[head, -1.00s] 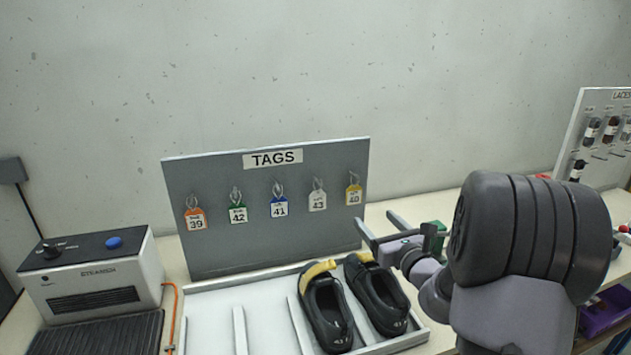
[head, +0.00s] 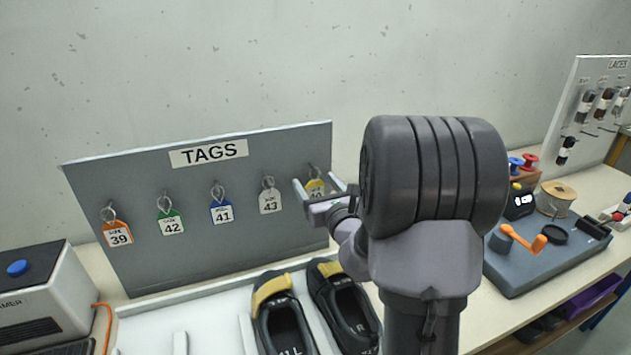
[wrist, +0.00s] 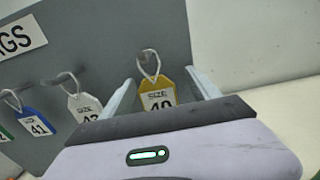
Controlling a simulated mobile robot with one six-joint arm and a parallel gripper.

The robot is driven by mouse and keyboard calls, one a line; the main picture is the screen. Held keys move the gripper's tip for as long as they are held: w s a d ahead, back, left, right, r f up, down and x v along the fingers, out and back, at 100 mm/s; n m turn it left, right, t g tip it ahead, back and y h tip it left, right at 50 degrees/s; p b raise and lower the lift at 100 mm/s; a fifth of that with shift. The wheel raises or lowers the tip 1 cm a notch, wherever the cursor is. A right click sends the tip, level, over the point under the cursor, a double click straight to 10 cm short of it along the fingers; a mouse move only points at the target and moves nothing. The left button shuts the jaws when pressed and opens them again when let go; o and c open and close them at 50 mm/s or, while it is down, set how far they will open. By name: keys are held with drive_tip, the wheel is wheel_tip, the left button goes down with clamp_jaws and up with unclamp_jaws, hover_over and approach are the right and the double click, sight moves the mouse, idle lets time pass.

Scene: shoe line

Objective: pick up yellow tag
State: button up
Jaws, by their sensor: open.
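The yellow tag (head: 315,186), marked 40, hangs by a loop on the right end of the grey tag board (head: 120,170). In the head view its lower part is hidden by my gripper (head: 326,190). In the wrist view the yellow tag (wrist: 157,96) shows between the two open fingers of my gripper (wrist: 163,92), with its lower edge hidden behind the gripper body. The fingers are apart and I see no contact with the tag. The white tag 43 (head: 270,201) hangs just to its left.
Blue, green and orange tags hang further left. A pair of black shoes (head: 285,325) stands in the white tray (head: 215,280) below the board. A blue-grey fixture with an orange handle (head: 540,240) sits at the right.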

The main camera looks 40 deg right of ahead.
drive_tip(key=shift+w+a+r, duration=0.1)
drive_tip(key=shift+w+a, duration=0.05)
drive_tip(key=shift+a, duration=0.05)
drive_tip(key=shift+s+a+r, duration=0.1)
drive_tip(key=shift+s+a, duration=0.05)
drive_tip(key=shift+s, duration=0.2)
drive_tip(key=shift+c, duration=0.9)
drive_tip(key=c, duration=1.2)
drive_tip(key=shift+c, duration=0.2)
